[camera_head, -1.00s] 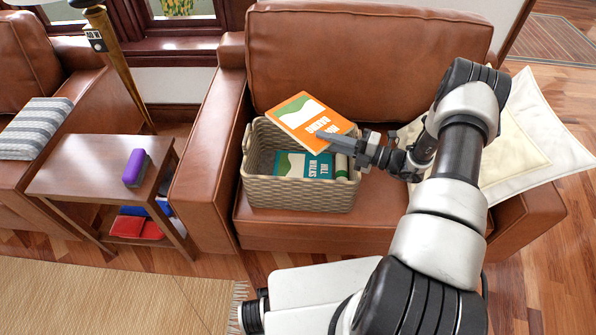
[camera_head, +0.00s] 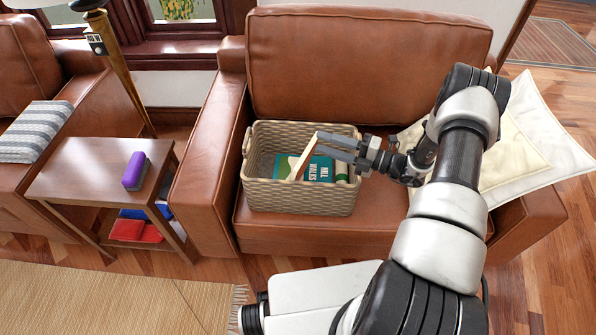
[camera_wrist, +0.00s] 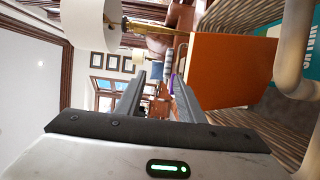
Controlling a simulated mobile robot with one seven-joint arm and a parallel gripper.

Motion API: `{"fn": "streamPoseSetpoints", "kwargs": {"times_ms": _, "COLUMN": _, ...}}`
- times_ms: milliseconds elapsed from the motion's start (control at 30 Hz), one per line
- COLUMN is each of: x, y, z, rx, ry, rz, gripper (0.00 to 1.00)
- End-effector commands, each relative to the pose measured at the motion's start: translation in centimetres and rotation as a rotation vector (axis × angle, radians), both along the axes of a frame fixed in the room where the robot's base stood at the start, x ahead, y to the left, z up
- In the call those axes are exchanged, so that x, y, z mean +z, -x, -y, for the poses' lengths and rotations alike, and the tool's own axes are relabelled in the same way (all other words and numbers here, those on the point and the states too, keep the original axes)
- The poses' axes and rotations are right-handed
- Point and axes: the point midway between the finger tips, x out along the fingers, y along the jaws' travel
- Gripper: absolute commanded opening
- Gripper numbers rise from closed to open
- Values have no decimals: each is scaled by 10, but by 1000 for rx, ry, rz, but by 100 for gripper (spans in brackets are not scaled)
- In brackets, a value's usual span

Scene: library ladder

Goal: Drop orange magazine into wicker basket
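The orange magazine (camera_head: 302,157) is steeply tilted, nearly edge-on, with its lower end inside the wicker basket (camera_head: 300,198) and its top beside my fingertips. In the wrist view its plain orange face (camera_wrist: 232,70) lies to the right of the fingers, not between them. Whether it still touches a finger I cannot tell. My gripper (camera_head: 324,144) is over the basket's right half. In the wrist view my gripper (camera_wrist: 157,78) has its fingers spread with an empty gap.
A teal "Hill Walks" book (camera_head: 320,168) and a pale green rolled item (camera_head: 341,168) lie in the basket, on the brown leather armchair (camera_head: 365,55). Cream cushions (camera_head: 520,140) are at right. A side table (camera_head: 90,170) with a purple object (camera_head: 135,170) stands left.

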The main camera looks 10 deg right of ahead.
Motion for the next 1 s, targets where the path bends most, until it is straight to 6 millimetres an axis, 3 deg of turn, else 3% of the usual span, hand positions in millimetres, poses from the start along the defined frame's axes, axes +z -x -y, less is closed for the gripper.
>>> {"fn": "streamPoseSetpoints", "kwargs": {"times_ms": 167, "x": 0, "y": 13, "z": 23, "rx": -5, "ry": 1, "rz": 0, "gripper": 35}}
{"fn": "streamPoseSetpoints", "kwargs": {"times_ms": 700, "x": 1, "y": 78, "z": 127, "rx": -3, "ry": 1, "rz": 3, "gripper": 35}}
{"fn": "streamPoseSetpoints", "kwargs": {"times_ms": 1000, "x": 1, "y": 90, "z": 146, "rx": -1, "ry": -1, "rz": 2, "gripper": 35}}
